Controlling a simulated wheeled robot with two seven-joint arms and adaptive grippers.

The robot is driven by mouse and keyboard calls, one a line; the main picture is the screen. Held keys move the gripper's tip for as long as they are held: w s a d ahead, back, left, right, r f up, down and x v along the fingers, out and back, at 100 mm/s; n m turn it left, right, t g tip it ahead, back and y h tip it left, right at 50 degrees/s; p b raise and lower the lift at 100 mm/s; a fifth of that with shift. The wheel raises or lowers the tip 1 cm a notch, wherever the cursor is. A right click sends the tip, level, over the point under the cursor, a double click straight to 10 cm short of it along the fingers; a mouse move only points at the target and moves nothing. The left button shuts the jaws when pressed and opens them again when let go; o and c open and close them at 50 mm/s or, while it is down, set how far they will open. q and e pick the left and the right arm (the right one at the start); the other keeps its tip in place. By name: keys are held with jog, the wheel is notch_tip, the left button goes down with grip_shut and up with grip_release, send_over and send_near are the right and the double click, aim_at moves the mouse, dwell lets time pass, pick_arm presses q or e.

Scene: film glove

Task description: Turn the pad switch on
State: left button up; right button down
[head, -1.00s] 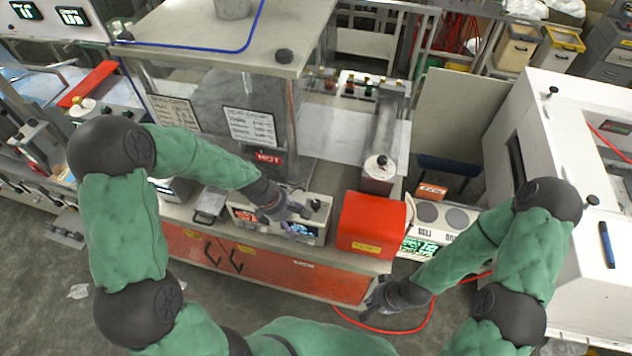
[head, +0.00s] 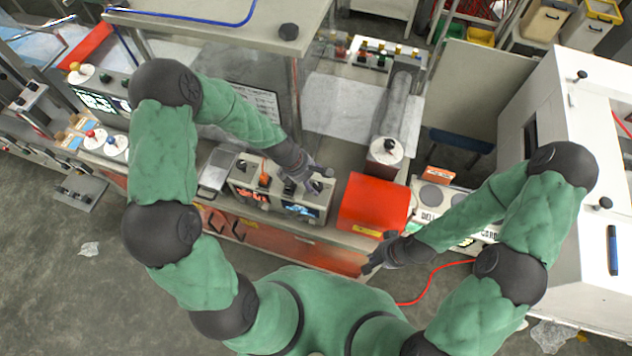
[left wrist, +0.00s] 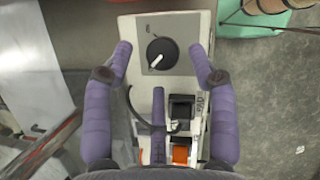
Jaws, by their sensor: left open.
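The control box (head: 240,188) with lit displays stands on the bench in the head view. In the left wrist view its pale top (left wrist: 193,75) carries a black knob with a white pointer (left wrist: 161,53). Below the knob are a black rocker switch (left wrist: 181,108) beside a label reading PAD, and an orange switch (left wrist: 180,152). I cannot tell the rocker's position. My left gripper (head: 318,180) is over the box's right end; its purple fingers (left wrist: 160,50) are spread either side of the knob, holding nothing. My right gripper (head: 371,262) hangs in front of the bench, its fingers unclear.
A red-orange cover (head: 374,203) stands just right of the box. A grey cylinder (head: 397,108) lies behind it. A scale-like unit with round plates (head: 433,197) is further right. A red cable (head: 433,279) runs below my right gripper. Open floor lies at the left front.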

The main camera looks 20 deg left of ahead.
aim_at(318, 189)
pick_arm(q)
jog(key=shift+s+d+f, duration=0.1)
jog(key=shift+d+f, duration=0.25)
jog(key=shift+f, duration=0.4)
jog(key=shift+d+f, duration=0.1)
jog(key=shift+f, duration=0.3)
jog(key=shift+r, duration=0.1)
jog(key=c, duration=1.1)
